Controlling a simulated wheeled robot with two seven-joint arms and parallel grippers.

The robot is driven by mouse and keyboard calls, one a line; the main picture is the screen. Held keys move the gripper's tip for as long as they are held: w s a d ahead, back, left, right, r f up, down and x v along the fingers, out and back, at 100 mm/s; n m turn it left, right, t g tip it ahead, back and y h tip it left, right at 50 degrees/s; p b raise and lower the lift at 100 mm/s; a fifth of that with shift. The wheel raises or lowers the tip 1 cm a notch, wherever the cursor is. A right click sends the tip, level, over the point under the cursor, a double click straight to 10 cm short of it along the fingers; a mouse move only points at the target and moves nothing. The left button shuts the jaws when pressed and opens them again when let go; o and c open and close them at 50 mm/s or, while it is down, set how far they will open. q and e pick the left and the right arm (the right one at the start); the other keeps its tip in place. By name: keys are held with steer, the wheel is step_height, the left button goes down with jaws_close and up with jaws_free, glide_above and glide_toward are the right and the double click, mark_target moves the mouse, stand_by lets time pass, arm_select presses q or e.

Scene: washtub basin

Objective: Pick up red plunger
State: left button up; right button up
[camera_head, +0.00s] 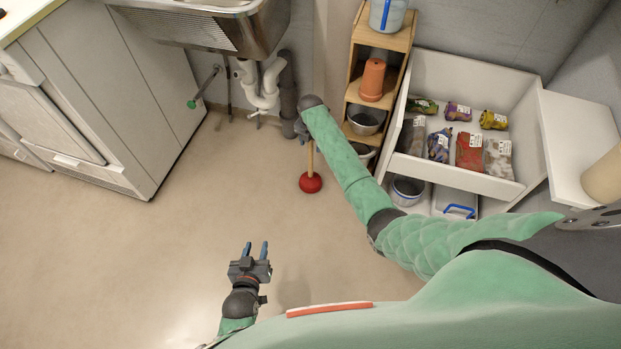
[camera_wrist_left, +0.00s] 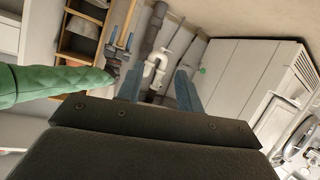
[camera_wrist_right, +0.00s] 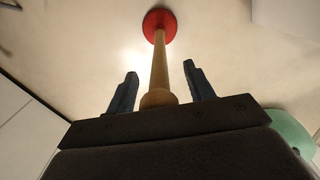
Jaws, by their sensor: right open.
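The red plunger has a red rubber cup (camera_head: 311,183) and a wooden handle (camera_head: 310,158). It stands cup-down on the floor in the head view. My right gripper (camera_head: 302,137), partly hidden by its arm, is at the upper end of the handle. In the right wrist view the handle (camera_wrist_right: 160,62) runs between the open fingers of my right gripper (camera_wrist_right: 161,80), with a visible gap on both sides. The handle's rounded end is close to the palm. My left gripper (camera_head: 256,248) is open and empty, apart from the plunger, low in the head view.
Behind the plunger are white drain pipes (camera_head: 262,88) under a metal sink (camera_head: 215,25). A wooden shelf (camera_head: 398,40) with a terracotta pot (camera_head: 373,80) stands to its right, beside an open white drawer (camera_head: 455,178) holding several packets. The floor to the left is clear.

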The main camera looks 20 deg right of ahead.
jaws_close()
steer(key=shift+r, duration=0.15)
